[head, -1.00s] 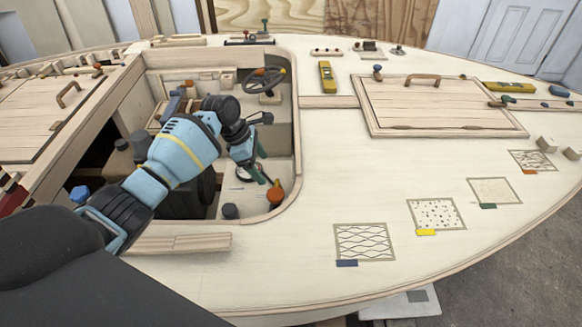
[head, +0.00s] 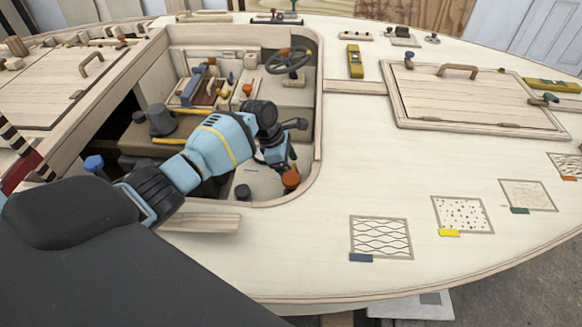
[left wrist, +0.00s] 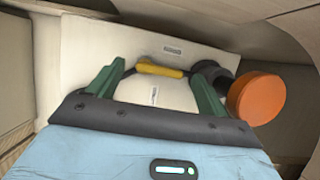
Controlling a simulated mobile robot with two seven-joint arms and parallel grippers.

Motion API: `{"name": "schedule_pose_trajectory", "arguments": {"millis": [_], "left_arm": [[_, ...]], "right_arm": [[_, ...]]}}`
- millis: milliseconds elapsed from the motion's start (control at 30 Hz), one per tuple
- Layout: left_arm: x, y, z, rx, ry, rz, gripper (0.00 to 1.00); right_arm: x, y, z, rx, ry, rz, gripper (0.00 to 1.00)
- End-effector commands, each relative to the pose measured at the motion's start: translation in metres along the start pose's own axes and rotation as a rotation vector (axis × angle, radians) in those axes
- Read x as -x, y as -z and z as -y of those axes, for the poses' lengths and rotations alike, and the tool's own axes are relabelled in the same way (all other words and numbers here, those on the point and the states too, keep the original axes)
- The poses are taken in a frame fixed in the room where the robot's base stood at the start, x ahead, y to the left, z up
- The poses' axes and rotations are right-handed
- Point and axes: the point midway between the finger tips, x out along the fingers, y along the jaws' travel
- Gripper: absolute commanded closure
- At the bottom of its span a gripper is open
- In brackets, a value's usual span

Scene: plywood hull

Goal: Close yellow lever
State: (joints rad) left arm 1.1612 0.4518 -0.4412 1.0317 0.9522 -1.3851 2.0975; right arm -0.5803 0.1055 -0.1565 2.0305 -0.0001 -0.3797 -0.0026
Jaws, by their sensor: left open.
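In the left wrist view, a yellow lever (left wrist: 160,69) lies across a pale panel with small labels. My left gripper (left wrist: 157,78) is open, with one green finger near each end of the lever. The lever lies between or just beyond the fingertips; I cannot tell whether they touch it. In the head view my left gripper (head: 281,163) reaches down into the cockpit well near its right front corner. There the arm and gripper hide the lever. My right gripper is not in view.
An orange knob (left wrist: 256,98) on a dark stem stands close beside the right finger; it also shows in the head view (head: 291,179). The well's rim (head: 318,120) borders the gripper on the right. A steering wheel (head: 288,60) stands farther back.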

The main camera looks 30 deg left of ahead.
Motion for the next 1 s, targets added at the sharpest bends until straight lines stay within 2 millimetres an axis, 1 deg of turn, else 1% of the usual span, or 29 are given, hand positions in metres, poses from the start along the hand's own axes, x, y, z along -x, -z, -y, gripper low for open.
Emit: {"name": "schedule_pose_trajectory", "arguments": {"millis": [100, 333, 367, 600, 700, 1000], "left_arm": [[-0.0042, -0.0002, -0.0004, 0.0, -0.001, 0.0, 0.22], [-0.0041, -0.0005, -0.0005, 0.0, -0.002, 0.001, 0.22], [-0.0041, -0.0005, -0.0005, 0.0, -0.002, 0.001, 0.24], [-0.0041, -0.0004, -0.0003, 0.0, -0.001, 0.0, 0.56], [-0.0041, -0.0003, -0.0003, 0.0, -0.001, 0.0, 0.67], [-0.0032, -0.0003, -0.0008, -0.039, 0.015, 0.001, 0.67]], "right_arm": [[-0.0007, 0.0016, -0.0003, 0.001, 0.0, -0.004, 0.64], [-0.0007, 0.0015, -0.0005, 0.001, 0.0, -0.004, 0.64], [-0.0007, 0.0013, -0.0006, 0.001, 0.0, -0.003, 0.64], [-0.0011, -0.0007, -0.0007, 0.001, 0.0, 0.0, 0.64], [-0.0012, -0.0012, -0.0007, 0.001, -0.001, 0.001, 0.64], [-0.0002, 0.0006, -0.0009, 0.002, -0.001, -0.002, 0.64]]}}
